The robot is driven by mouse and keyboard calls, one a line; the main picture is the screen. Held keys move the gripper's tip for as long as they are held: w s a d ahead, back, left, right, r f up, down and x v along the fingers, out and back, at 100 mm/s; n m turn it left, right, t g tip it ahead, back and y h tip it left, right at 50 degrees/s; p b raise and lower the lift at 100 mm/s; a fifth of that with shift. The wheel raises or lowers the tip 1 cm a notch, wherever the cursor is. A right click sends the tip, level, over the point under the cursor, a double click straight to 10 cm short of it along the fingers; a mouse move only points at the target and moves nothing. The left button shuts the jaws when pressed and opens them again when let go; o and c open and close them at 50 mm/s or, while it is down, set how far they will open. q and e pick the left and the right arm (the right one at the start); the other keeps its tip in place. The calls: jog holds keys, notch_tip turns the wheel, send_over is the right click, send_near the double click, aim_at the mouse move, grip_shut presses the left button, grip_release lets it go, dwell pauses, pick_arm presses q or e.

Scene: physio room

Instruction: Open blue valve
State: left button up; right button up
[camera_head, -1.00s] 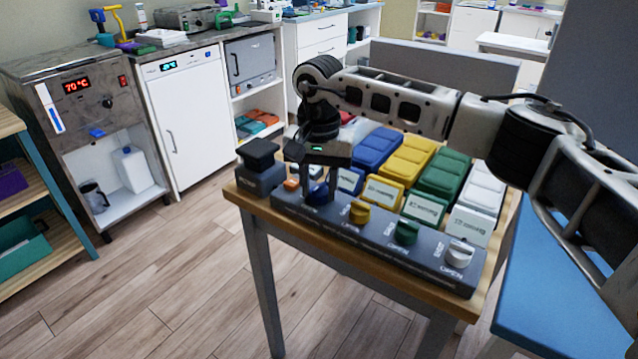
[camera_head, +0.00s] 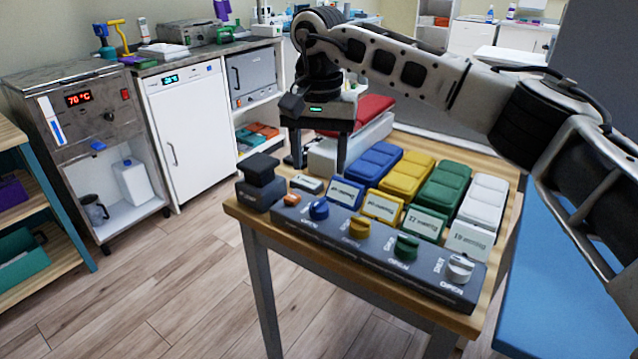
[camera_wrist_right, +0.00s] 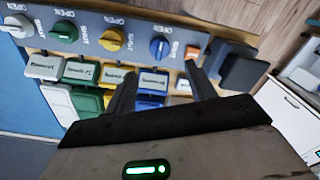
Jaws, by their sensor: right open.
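The blue valve (camera_head: 318,209) is a round knob at the left end of the row on the dark valve panel (camera_head: 350,245). In the right wrist view the blue valve (camera_wrist_right: 159,47) shows a pale mark that seems to point toward the word OPEN, but it is small. My right gripper (camera_head: 319,160) is open and empty, raised above and behind the blue valve, not touching it. In the wrist view its two fingers (camera_wrist_right: 162,88) stand apart below the valve. My left gripper is not in view.
Yellow (camera_head: 359,227), green (camera_head: 405,245) and white (camera_head: 460,267) valves sit along the same panel. Blue, yellow, green and white cushioned units stand behind it. A dark block (camera_head: 259,180) is at the table's left corner. A blue bench (camera_head: 560,300) is at right.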

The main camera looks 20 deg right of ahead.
notch_tip(320, 180, up, 7)
jog(key=shift+p, duration=0.3)
